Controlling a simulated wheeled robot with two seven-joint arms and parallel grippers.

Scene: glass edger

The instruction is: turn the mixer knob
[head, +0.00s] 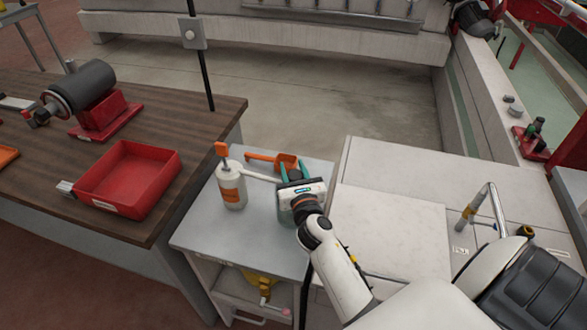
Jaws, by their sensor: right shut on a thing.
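My right gripper (294,170) reaches in from the lower right, its teal fingers pointing away over the back right part of the small grey table (200,235). It is shut on a small dark piece (295,175) between the fingers, which I take for the mixer knob. The gripper body hides most of it, so its turn angle cannot be told. My left gripper is not in view.
A red tray (128,180) sits on the wooden bench. A pale worktop (390,230) is at the right.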

